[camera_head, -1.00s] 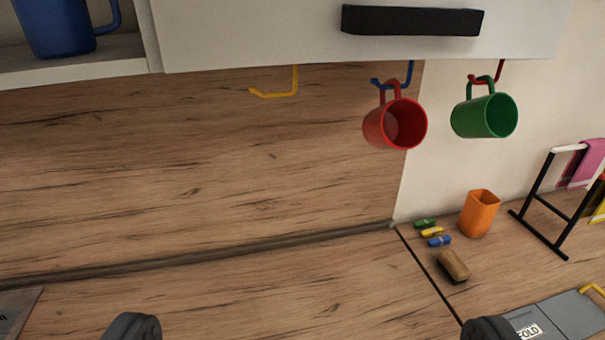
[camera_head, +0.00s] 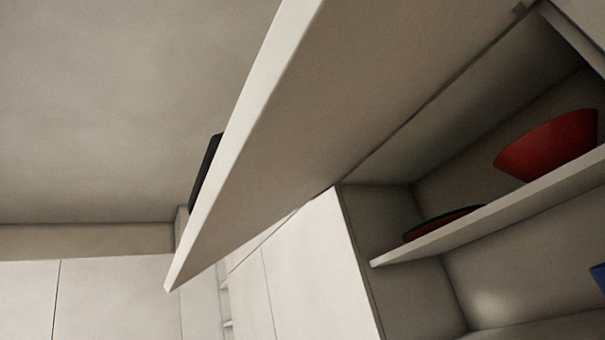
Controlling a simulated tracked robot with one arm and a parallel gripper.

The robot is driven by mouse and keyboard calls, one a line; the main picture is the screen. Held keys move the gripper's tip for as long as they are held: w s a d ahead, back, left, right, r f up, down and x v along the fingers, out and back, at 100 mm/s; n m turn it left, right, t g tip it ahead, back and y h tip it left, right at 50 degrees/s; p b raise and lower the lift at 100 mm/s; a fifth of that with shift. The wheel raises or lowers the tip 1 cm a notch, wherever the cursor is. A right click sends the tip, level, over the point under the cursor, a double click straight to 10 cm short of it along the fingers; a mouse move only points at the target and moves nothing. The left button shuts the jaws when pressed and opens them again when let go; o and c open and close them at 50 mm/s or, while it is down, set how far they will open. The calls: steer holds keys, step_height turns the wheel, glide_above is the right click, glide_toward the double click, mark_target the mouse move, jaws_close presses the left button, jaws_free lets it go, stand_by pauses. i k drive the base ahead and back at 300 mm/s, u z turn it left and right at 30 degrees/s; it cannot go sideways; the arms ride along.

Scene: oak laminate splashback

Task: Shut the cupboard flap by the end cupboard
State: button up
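The cupboard flap (camera_head: 300,120) is raised and open, hinged along the top of the cupboard. I see its underside and near edge from below, slanting across the middle of the view. Its black handle (camera_head: 206,172) shows at the outer edge, partly hidden behind the flap. The open cupboard (camera_head: 395,210) lies to the right, with a shelf (camera_head: 480,222) inside. A closed white cupboard front (camera_head: 305,275) stands beside it, beyond the flap. My gripper is outside this view.
A red bowl (camera_head: 550,145) and a dark flat dish (camera_head: 440,222) stand on the shelf. A bit of something blue (camera_head: 599,278) shows at the right edge. More white cupboards (camera_head: 85,295) stand at the lower left. The space left of the flap looks clear.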

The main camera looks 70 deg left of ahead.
mark_target(328, 82)
steer(key=u, duration=0.2)
steer(key=k, duration=0.45)
steer(key=u, duration=0.8)
